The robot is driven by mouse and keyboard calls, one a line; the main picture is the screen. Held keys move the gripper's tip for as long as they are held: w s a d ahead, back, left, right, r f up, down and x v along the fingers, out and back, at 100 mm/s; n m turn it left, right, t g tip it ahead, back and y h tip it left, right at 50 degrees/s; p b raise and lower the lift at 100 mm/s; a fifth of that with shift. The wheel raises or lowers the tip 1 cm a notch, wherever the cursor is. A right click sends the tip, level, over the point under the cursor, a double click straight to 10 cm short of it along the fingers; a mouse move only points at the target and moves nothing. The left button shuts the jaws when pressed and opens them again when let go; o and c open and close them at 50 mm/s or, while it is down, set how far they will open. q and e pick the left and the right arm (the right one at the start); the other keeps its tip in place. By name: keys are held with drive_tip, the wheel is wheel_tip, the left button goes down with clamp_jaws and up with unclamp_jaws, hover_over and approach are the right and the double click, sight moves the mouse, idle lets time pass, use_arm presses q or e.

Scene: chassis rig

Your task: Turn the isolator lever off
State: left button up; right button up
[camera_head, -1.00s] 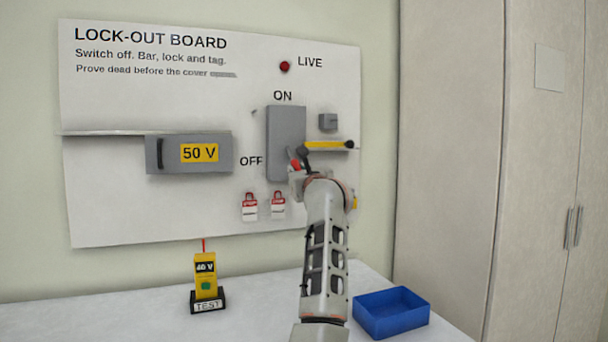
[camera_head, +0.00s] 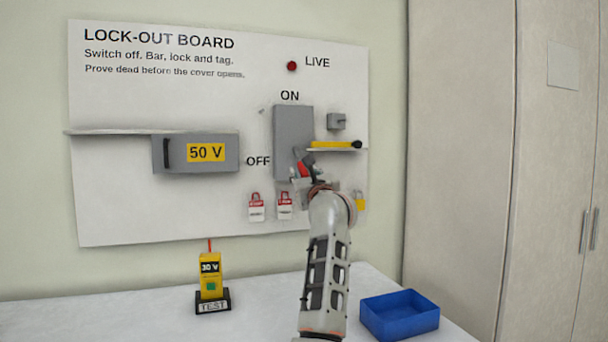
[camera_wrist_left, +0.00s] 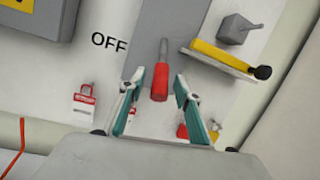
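The isolator is a tall grey box (camera_head: 292,130) on the board, with ON printed above it and OFF to its left. Its lever has a red grip (camera_head: 303,169) near the lower part of the box; in the left wrist view the red grip (camera_wrist_left: 159,84) hangs from a grey shaft. My left gripper (camera_wrist_left: 159,78) is open, with one teal finger on each side of the red grip and visible gaps between. In the head view my left gripper (camera_head: 312,186) is just below the grip and partly hidden by my wrist. My right gripper is not in view.
A yellow bar (camera_head: 332,145) lies on a small shelf right of the isolator. Red padlock tags (camera_head: 284,204) hang below it. A 50 V cover (camera_head: 206,153) is at left. A yellow tester (camera_head: 210,278) and blue bin (camera_head: 399,314) stand on the table.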

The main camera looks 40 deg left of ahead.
use_arm(q)
drive_tip(key=v, duration=1.2)
drive_tip(key=shift+f, duration=0.15)
idle(0.4)
